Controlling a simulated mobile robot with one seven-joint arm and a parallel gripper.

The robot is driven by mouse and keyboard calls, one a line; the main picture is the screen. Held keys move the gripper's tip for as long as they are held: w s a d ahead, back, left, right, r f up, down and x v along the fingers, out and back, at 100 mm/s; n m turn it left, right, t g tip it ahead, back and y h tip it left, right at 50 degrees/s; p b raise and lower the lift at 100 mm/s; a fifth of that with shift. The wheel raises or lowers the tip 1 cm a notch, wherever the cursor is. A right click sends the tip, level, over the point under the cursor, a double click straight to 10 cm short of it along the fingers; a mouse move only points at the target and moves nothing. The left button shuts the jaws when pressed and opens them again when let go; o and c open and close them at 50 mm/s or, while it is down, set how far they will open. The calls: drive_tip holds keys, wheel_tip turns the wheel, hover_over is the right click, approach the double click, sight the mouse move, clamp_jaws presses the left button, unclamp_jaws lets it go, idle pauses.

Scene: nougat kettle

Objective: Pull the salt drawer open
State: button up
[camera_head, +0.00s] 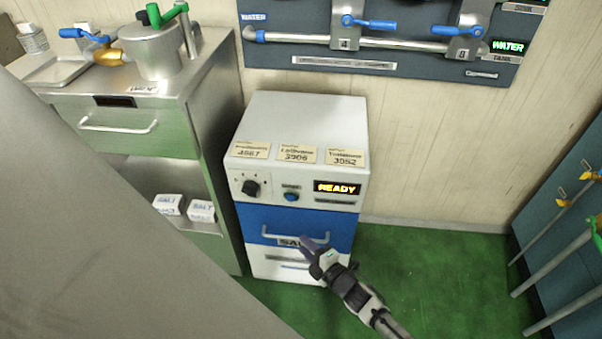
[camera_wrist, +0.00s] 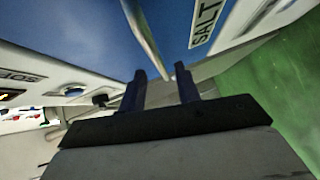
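The salt drawer has a blue front (camera_head: 345,226) on the white cabinet and looks flush with it. Its pale bar handle (camera_head: 282,237) runs across it, above a label partly hidden by my gripper (camera_head: 312,245). My gripper is at the right part of the handle. In the wrist view, the drawer front (camera_wrist: 180,25) fills the top, with the SALT label (camera_wrist: 207,22) readable. The handle (camera_wrist: 146,38) reaches down between the two dark fingertips of my gripper (camera_wrist: 161,74). The fingers are apart, and I cannot tell whether they touch the handle.
The white cabinet (camera_head: 310,120) has a READY display, a knob and a lower white drawer (camera_head: 270,267). A steel counter (camera_head: 205,80) with a kettle (camera_head: 152,50) stands close on the left. Green floor (camera_head: 420,265) is free to the right, before blue cabinets (camera_head: 560,215).

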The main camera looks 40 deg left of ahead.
drive_tip(key=shift+x, duration=1.45)
clamp_jaws()
